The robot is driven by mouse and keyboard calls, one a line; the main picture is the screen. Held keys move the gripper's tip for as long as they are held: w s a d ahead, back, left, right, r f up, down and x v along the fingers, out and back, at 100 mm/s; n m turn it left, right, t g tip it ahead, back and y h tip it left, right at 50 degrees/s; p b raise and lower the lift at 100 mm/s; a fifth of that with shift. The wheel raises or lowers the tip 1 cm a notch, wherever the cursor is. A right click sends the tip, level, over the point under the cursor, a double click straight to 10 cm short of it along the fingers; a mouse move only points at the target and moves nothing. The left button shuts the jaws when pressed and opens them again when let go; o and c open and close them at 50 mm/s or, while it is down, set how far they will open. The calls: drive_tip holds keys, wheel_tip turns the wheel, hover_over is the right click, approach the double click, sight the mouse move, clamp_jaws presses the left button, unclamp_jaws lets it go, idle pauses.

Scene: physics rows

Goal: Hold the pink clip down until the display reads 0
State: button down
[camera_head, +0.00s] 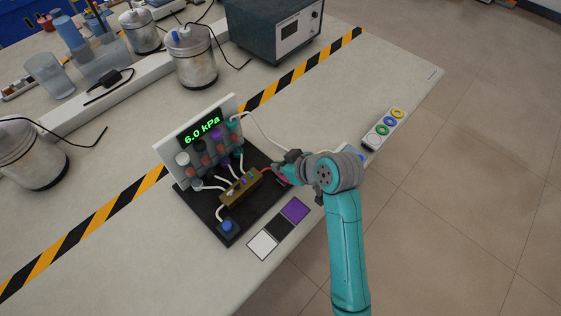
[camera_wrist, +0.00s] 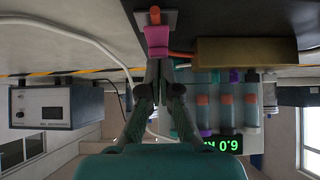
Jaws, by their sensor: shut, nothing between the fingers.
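The display (camera_head: 202,130) on the white panel reads 6.0 kPa in green; it also shows upside down in the wrist view (camera_wrist: 222,145). The pink clip (camera_wrist: 156,40) sits on an orange-red tube at the top centre of the wrist view. My gripper (camera_wrist: 158,68) is shut and empty, its tips right at the clip; I cannot tell whether they press on it. In the head view my gripper (camera_head: 283,168) is at the right side of the black board (camera_head: 252,222) and hides the clip.
A brass block (camera_head: 241,190) with white tubes and a blue knob (camera_head: 227,226) stand on the board. Coloured squares (camera_head: 279,230) lie in front. A strip with coloured rings (camera_head: 383,129) lies to the right. A grey box (camera_head: 270,30) and metal canisters (camera_head: 191,60) stand behind.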

drive_tip(key=shift+w+a+f, duration=0.1)
drive_tip(key=shift+a+f, duration=0.05)
drive_tip(key=shift+f, duration=0.35)
idle(3.5)
idle(1.8)
drive_tip(key=shift+s+d, duration=0.5)
drive_tip(key=shift+d, duration=0.15)
drive_tip(key=shift+r, duration=0.2)
